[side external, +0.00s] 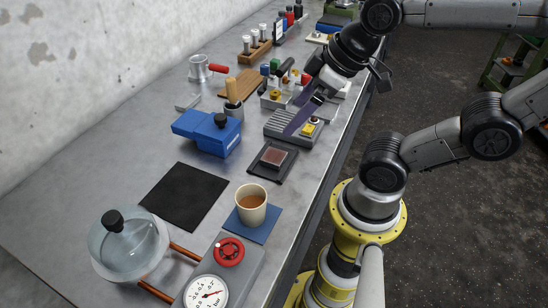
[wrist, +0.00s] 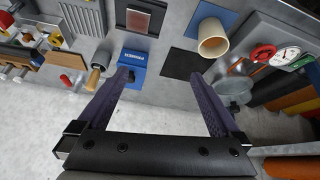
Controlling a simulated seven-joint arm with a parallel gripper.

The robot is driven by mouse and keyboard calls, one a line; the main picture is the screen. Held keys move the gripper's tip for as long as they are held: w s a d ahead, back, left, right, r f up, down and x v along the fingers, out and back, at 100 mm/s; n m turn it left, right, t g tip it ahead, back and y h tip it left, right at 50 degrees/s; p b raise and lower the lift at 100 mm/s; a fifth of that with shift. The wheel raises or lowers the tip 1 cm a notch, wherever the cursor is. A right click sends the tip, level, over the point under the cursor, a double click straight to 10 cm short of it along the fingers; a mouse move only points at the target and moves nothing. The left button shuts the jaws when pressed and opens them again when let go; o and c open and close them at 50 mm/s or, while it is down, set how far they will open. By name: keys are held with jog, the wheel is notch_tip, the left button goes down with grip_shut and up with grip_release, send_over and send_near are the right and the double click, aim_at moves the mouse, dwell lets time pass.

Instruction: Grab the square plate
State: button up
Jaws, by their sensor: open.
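A small reddish-brown square plate (side external: 273,157) lies flat on a dark tray (side external: 262,173) near the middle of the bench. In the wrist view the plate (wrist: 138,20) is at the top, left of centre, on its dark tray (wrist: 157,27). My gripper (side external: 291,131) is open, with long purple fingers, above the grey ribbed block (side external: 279,124) and behind the plate in the side view. In the wrist view my gripper (wrist: 158,78) has its fingers spread wide with nothing between them. The plate is beyond the fingertips.
A blue box (side external: 209,132) stands left of the tray. A black square mat (side external: 184,197), a cup (side external: 252,204) on a blue mat (side external: 264,231), a gauge panel (side external: 232,279) and a glass vessel (side external: 128,248) are nearer the camera. Bare bench lies left of the mat.

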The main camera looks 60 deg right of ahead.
jog(key=w+d+f+m+g, duration=0.1)
jog(key=w+d+f, duration=0.1)
jog(key=d+f, duration=0.3)
send_near(275, 156)
jog(key=f, duration=0.1)
jog(key=w+a+f, duration=0.1)
jog(key=shift+f+m, duration=0.25)
jog(key=shift+m, duration=0.15)
jog(key=shift+d+x, duration=0.2)
jog(key=shift+x, duration=1.2)
jog(key=shift+d+x, duration=0.15)
jog(key=shift+x, duration=1.2)
jog(key=shift+w, duration=0.1)
grip_shut()
